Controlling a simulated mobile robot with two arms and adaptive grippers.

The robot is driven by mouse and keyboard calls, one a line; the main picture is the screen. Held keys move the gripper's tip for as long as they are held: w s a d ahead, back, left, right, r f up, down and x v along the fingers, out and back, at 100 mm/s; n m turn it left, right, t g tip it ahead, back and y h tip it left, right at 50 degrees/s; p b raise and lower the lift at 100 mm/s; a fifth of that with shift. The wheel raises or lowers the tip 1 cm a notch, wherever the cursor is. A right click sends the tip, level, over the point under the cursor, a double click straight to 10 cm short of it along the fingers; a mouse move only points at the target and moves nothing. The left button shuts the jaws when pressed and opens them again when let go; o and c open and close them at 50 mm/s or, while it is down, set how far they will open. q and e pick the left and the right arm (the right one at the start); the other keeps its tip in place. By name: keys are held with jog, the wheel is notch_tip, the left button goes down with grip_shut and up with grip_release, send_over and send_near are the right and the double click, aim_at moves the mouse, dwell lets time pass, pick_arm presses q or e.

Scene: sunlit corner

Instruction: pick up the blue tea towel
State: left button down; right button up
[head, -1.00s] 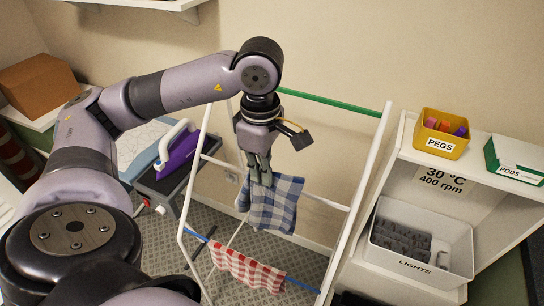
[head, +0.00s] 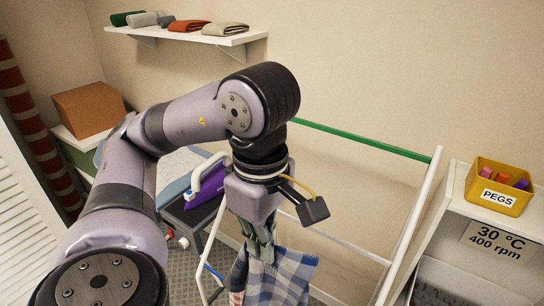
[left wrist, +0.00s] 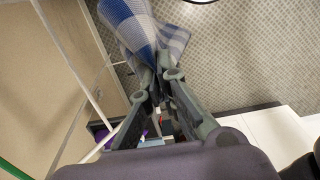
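The blue tea towel (head: 285,277) is blue and white checked. In the head view it hangs below my left gripper (head: 262,250), its lower part cut off by the picture's bottom edge. My left gripper is shut on its top, fingers pointing down. In the left wrist view the towel (left wrist: 145,28) narrows to a gathered point between the fingertips (left wrist: 160,72). The towel hangs within the outline of the white drying rack (head: 412,225); I cannot tell whether it touches a rail. My right gripper is not in view.
The rack has a green top rail (head: 360,138). A purple iron (head: 207,182) stands behind my arm. A yellow peg box (head: 498,199) sits on a white unit at the right. A wall shelf (head: 190,36) holds folded cloths. A cardboard box (head: 88,109) is at the left.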

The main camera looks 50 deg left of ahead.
pick_arm(q)
jog(key=s+d+b, duration=0.1)
jog(key=s+b, duration=0.4)
jog(key=s, duration=0.1)
jog(key=shift+s+d+b, duration=0.2)
jog(key=shift+s+b, duration=0.05)
jog(key=shift+b, duration=0.15)
